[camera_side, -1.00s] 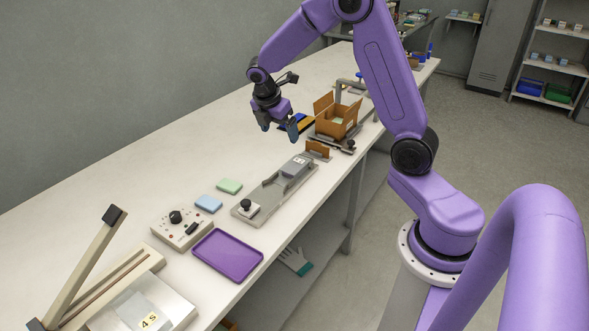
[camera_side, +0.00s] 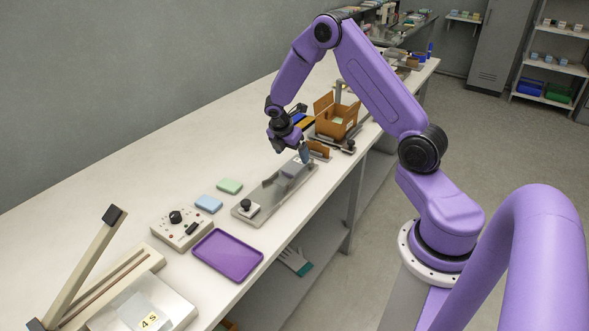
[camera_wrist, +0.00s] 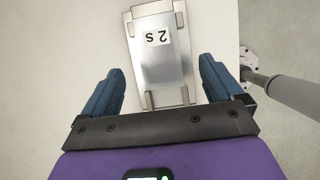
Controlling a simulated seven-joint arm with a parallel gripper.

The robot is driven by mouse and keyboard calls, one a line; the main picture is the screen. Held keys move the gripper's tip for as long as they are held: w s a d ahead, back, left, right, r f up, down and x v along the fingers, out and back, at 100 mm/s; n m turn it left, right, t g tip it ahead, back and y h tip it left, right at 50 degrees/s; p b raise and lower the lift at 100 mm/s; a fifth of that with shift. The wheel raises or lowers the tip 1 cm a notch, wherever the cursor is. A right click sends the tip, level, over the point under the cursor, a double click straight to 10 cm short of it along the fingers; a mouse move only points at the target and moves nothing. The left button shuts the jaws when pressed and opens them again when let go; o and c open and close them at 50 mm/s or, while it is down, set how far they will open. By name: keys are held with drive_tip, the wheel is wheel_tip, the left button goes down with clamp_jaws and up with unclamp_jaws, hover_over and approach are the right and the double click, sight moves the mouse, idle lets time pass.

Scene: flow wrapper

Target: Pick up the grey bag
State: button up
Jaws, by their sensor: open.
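The grey bag (camera_side: 292,168) lies on the far end of a long metal track (camera_side: 263,198), partly hidden by my gripper in the side view. In the wrist view the grey bag (camera_wrist: 160,68) is a shiny flat grey pack with a white label reading "2 S", shown upside down. My gripper (camera_side: 291,151) is open and points down over the bag's end of the track. In the wrist view its two blue fingers (camera_wrist: 162,66) stand apart, one on each side of the bag, with gaps visible between fingers and bag. Nothing is held.
An open cardboard box (camera_side: 337,122) stands just beyond, with a small brown upright piece (camera_side: 318,150) nearer. Blue (camera_side: 208,203) and green (camera_side: 230,186) pads, a control box (camera_side: 181,228) and a purple tray (camera_side: 228,254) lie toward the near end.

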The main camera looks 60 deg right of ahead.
sight(294, 165)
drive_tip(key=shift+a+x, duration=0.15)
drive_tip(key=shift+x, duration=1.25)
drive_tip(key=shift+a+x, duration=0.15)
drive_tip(key=shift+x, duration=1.25)
drive_tip(key=shift+w+f, duration=0.1)
drive_tip(key=c, duration=1.1)
